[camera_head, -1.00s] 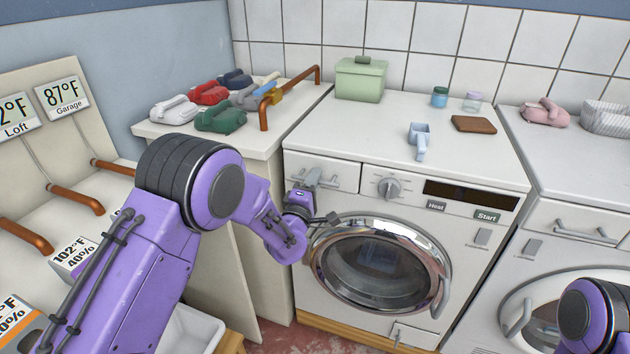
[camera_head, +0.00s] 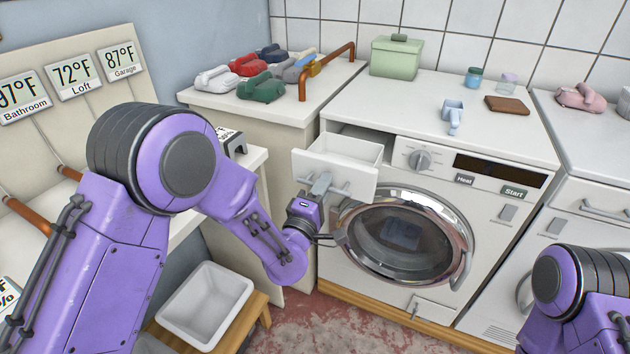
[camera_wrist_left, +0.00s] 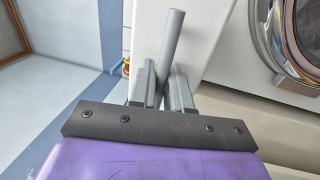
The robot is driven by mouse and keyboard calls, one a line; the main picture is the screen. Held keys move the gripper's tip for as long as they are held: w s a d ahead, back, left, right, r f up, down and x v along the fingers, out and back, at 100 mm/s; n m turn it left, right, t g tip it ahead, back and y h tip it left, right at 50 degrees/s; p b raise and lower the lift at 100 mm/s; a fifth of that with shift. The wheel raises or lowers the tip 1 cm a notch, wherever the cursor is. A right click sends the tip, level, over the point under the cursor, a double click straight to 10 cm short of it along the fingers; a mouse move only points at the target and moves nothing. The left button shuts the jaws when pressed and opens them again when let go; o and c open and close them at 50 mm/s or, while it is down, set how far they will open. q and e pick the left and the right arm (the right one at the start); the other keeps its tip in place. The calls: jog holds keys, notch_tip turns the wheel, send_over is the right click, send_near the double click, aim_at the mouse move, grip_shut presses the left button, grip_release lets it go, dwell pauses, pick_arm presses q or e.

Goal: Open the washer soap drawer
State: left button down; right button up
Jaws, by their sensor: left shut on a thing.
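The washer (camera_head: 515,158) stands in the middle with its round door (camera_head: 405,240) shut. Its white soap drawer (camera_head: 345,157) is pulled well out at the upper left, and its open top shows. My left gripper (camera_head: 322,186) is at the drawer's front, shut on the grey handle bar. In the left wrist view the fingers (camera_wrist_left: 162,88) close around the grey drawer handle (camera_wrist_left: 173,40), which sticks up between them. My right arm shows at the lower right of the head view, but its gripper is out of view.
A green box (camera_head: 396,58), jars, a light blue scoop (camera_head: 453,112) and a brown wallet-like item (camera_head: 507,105) lie on the washer top. A white tub (camera_head: 205,303) sits on a wooden stool at the lower left. Red floor shows before the washer.

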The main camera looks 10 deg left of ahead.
pick_arm(q)
jog(key=c, duration=1.2)
grip_release()
jog(key=shift+c, duration=0.2)
jog(key=b+v, duration=0.2)
jog(key=v, duration=0.8)
jog(key=shift+s+b, duration=0.25)
jog(key=shift+b, duration=0.05)
jog(key=shift+f, duration=0.1)
